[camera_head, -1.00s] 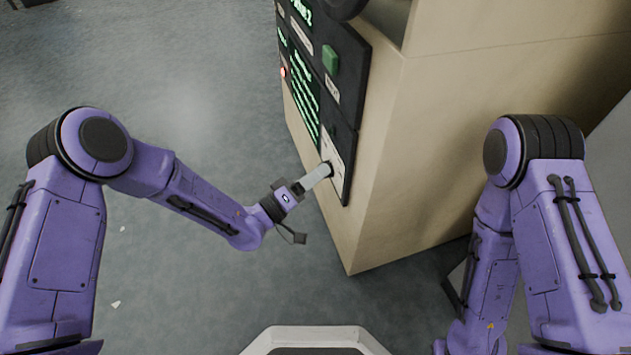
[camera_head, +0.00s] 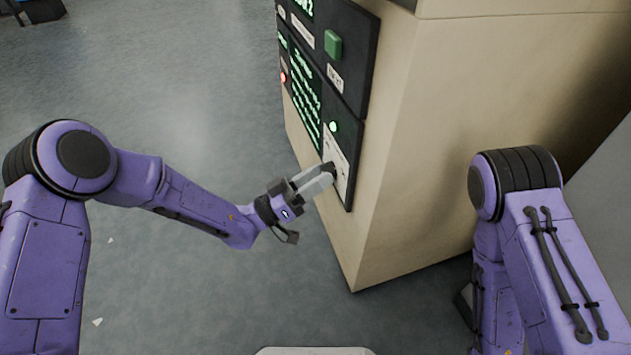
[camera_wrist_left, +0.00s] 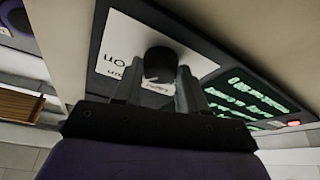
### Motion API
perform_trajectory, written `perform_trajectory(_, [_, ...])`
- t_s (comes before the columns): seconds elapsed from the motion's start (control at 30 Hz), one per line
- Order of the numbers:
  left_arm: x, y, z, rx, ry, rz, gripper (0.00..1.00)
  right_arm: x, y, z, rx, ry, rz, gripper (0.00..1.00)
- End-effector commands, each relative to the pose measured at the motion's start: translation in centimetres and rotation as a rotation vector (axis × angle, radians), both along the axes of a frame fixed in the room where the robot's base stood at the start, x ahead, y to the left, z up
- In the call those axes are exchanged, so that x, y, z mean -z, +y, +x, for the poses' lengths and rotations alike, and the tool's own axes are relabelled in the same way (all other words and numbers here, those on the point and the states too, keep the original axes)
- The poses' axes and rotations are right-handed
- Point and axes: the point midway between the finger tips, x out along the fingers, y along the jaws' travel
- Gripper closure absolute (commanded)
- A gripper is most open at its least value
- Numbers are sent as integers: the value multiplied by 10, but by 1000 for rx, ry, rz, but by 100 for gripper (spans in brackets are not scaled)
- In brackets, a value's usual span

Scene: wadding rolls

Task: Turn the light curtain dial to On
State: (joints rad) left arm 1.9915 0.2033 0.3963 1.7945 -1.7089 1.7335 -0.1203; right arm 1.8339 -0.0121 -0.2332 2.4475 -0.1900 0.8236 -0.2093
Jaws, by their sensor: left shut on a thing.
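The light curtain dial is a dark round knob (camera_wrist_left: 160,64) on a white label plate (camera_wrist_left: 118,48) in the left wrist view. The word "On" shows on the plate, upside down, left of the knob. In the head view the plate (camera_head: 343,168) is low on the machine's black panel. My left gripper (camera_head: 327,172) is shut on the dial, one grey finger on each side of it. Which mark the dial points at cannot be told. A small green lamp (camera_head: 333,126) is lit above the plate. My right gripper is not in view.
The beige machine cabinet (camera_head: 440,120) stands right of my left gripper. Its panel also has a screen of green text (camera_head: 305,95), a green button (camera_head: 332,45) and a red lamp (camera_head: 283,77).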

Motion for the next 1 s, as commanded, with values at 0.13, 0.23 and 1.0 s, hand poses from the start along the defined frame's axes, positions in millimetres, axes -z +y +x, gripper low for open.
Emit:
perform_trajectory(0.13, [1, -1, -1, 3, -16, 8, 89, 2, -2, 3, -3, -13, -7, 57])
perform_trajectory(0.23, [1, -1, -1, 4, -20, 9, 89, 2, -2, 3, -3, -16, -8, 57])
perform_trajectory(1.0, [2, 11, -4, -3, -16, 6, 34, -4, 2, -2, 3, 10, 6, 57])
